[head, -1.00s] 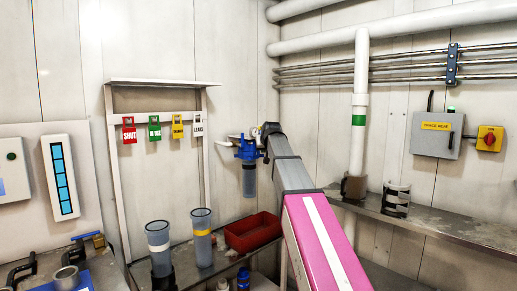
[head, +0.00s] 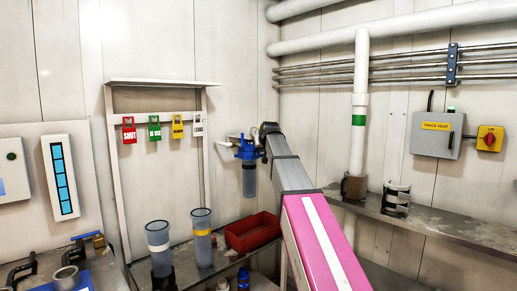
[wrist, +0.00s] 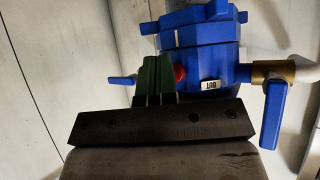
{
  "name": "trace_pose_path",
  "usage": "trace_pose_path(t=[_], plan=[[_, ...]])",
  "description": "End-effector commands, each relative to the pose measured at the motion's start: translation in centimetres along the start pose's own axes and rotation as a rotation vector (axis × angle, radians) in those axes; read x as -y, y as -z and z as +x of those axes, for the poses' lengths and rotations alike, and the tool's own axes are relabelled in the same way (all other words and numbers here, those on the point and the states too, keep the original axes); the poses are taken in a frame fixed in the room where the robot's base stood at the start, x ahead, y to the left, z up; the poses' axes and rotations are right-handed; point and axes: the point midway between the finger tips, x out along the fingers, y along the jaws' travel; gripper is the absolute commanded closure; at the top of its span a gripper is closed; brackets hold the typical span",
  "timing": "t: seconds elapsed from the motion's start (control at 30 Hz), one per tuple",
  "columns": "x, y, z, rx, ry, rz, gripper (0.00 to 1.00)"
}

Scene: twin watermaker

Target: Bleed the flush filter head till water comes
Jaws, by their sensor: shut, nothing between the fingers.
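The flush filter head (head: 247,151) is blue, with a clear bluish bowl (head: 249,181) below it, on the back wall. In the wrist view the blue filter head (wrist: 205,40) fills the upper middle, with a small red button (wrist: 180,73) on its near side and an "OUT" label (wrist: 211,85). A blue lever handle (wrist: 272,115) hangs from a brass fitting at the right; another blue lever (wrist: 122,80) is at the left. My gripper (wrist: 155,62) is shut and empty, its green fingers right beside the red button; I cannot tell if they touch. No water is visible.
Coloured tags (head: 154,128) hang on a rack left of the filter head. A red tray (head: 252,232) and two clear cylinders (head: 202,237) stand on the bench below. A grey trace heat box (head: 436,136) and pipes are on the right wall.

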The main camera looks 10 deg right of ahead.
Motion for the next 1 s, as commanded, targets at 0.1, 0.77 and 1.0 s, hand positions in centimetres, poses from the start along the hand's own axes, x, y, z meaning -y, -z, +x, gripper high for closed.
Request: trace_pose_path(t=[0.1,0.77,1.0], plan=[[0.07,0.09,0.11,0.0,0.0,0.0,1.0],[0.41,0.43,0.58,0.0,0.0,0.0,1.0],[0.4,0.42,0.56,-0.001,0.0,0.0,1.0]])
